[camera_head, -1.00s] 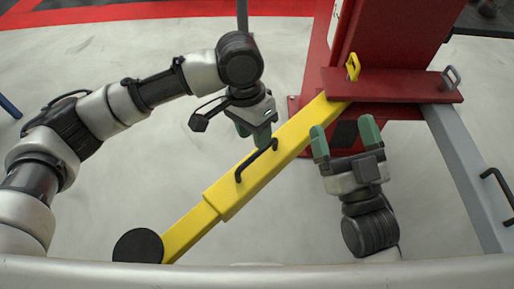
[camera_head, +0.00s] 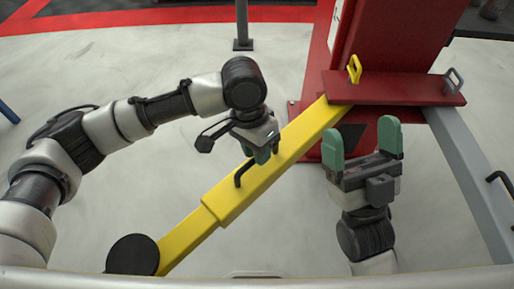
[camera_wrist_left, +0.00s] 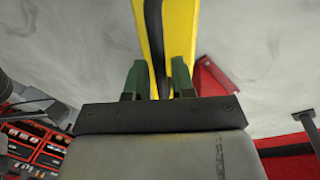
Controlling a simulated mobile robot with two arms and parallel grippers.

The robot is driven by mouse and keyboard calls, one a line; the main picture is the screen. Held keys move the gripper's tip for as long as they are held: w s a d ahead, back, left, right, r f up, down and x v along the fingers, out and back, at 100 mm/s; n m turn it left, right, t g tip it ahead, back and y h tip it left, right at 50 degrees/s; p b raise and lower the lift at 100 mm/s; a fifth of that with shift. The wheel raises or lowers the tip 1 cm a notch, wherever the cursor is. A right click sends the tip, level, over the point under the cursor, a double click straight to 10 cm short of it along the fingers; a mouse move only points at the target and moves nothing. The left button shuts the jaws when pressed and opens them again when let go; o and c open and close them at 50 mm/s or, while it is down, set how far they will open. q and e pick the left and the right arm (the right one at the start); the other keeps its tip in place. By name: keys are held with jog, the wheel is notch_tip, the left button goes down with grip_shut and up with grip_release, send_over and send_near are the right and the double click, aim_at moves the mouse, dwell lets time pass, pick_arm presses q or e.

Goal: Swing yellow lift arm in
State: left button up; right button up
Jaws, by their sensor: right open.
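The yellow lift arm (camera_head: 236,196) slants from the red post down to a black round pad (camera_head: 132,254) at the lower left. A black handle (camera_head: 240,175) stands on its upper face. My left gripper (camera_head: 262,154) is at the handle's upper end, which it partly hides. In the left wrist view, the green fingers (camera_wrist_left: 160,78) lie on either side of the dark handle (camera_wrist_left: 153,35), with the yellow arm behind. I cannot tell whether they press on it. My right gripper (camera_head: 361,142) is open and empty, its fingers pointing up, to the right of the yellow arm.
The red post (camera_head: 388,45) with its red plate (camera_head: 420,90) stands at the upper right. A grey arm (camera_head: 470,175) with a black handle slants down at the right. A thin dark pole (camera_head: 242,25) stands behind. Pale floor (camera_head: 120,55) is clear at the upper left.

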pick_arm(q)
grip_shut()
